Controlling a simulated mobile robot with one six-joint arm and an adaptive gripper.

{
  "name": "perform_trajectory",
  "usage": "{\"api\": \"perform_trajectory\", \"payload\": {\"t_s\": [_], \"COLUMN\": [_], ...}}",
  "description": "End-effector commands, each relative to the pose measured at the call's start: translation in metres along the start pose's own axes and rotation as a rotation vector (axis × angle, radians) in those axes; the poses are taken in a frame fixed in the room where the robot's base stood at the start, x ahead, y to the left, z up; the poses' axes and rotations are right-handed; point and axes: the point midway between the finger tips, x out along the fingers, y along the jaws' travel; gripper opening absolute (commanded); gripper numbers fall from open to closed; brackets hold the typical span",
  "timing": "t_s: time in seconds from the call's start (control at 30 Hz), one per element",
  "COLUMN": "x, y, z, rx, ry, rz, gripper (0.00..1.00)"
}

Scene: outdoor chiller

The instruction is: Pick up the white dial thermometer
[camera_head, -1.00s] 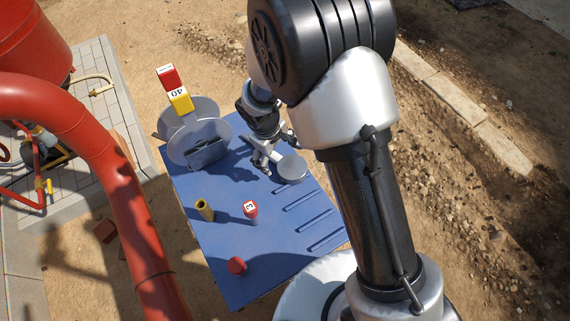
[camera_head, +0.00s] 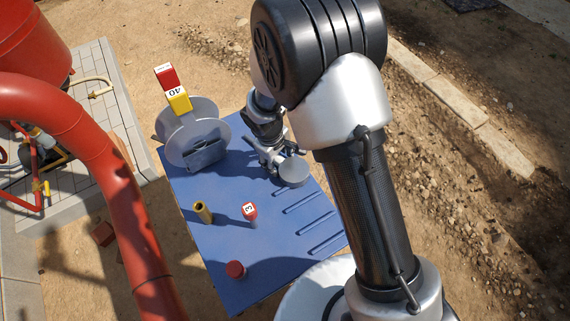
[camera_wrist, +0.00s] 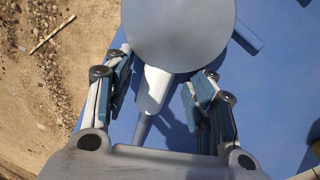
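The white dial thermometer shows in the head view as a pale grey round disc (camera_head: 293,173) at the right edge of the blue table (camera_head: 222,262). In the wrist view its large plain disc (camera_wrist: 180,25) fills the top middle, and a short white neck with a thinner stem (camera_wrist: 153,92) runs down from it. My gripper (camera_wrist: 163,82) is open, with one finger on each side of the neck and a visible gap on both sides. In the head view my gripper (camera_head: 274,162) is right beside the disc. The stem's lower end is hidden by my gripper body.
On the table stand a grey reel-like object (camera_head: 190,128) with a yellow tag, a brass cylinder (camera_head: 202,212), a red-and-white tag (camera_head: 249,210) and a red cap (camera_head: 236,270). Several blue bars (camera_head: 313,222) lie along the right edge. A red pipe (camera_head: 125,190) rises at left.

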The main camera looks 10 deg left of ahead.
Motion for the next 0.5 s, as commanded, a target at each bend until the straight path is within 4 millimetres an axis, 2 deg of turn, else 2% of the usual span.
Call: {"api": "perform_trajectory", "payload": {"t_s": [0.07,0.5], "x": [0.0004,0.0006], "y": [-0.0003,-0.0004], "z": [0.0006,0.0008], "rx": [0.0,0.0], "ry": [-0.001,-0.002], "rz": [-0.001,-0.001], "gripper": [0.4,0.1]}}
